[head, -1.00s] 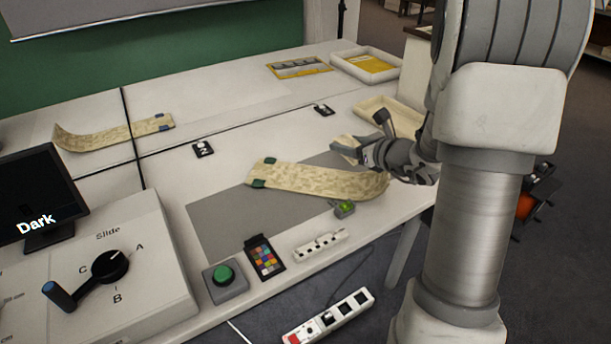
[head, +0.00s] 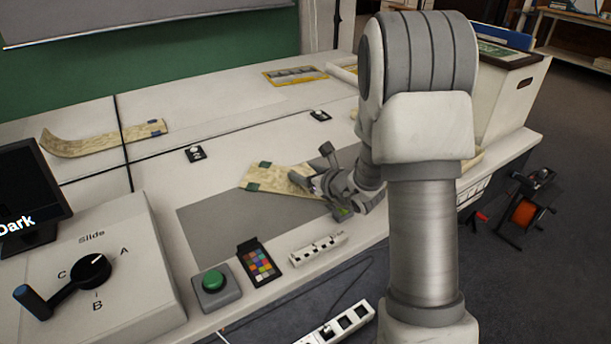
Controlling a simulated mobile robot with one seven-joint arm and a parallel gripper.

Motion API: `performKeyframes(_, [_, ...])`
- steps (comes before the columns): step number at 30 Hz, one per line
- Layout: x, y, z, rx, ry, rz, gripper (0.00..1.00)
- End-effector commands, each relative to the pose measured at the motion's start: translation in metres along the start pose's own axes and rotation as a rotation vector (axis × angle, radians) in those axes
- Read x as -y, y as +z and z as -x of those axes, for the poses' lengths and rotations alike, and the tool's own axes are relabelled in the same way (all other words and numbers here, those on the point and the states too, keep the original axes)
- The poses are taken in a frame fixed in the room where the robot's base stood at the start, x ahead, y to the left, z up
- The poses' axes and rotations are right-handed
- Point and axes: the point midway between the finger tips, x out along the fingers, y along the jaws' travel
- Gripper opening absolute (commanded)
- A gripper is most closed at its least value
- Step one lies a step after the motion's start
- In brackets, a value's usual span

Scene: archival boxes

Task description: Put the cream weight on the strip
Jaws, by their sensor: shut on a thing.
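A curled, mottled cream strip with green corners (head: 262,178) lies on the grey mat (head: 215,222). My gripper (head: 308,181) is low over the right part of this strip and hides its right end. It is shut on a small pale thing, seemingly the cream weight, which my fingers mostly hide. I cannot tell whether that thing touches the strip. A second curled strip with blue marks (head: 85,146) lies farther back on the left.
A large box (head: 507,100) stands at right.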

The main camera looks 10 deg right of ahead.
Motion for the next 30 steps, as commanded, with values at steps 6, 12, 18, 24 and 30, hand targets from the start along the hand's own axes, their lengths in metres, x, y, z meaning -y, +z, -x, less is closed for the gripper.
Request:
performKeyframes(6, [0.0,0.002,0.0,0.005,0.0,0.001,0.0])
performKeyframes(12, [0.0,-0.001,0.0,0.002,0.0,0.001,0.78])
performKeyframes(18, [0.0,-0.001,0.0,0.002,0.0,0.001,0.92])
performKeyframes(24, [0.0,0.001,0.0,0.002,0.0,0.001,0.92])
performKeyframes(30, [0.001,0.005,0.021,0.002,-0.002,0.0,0.92])
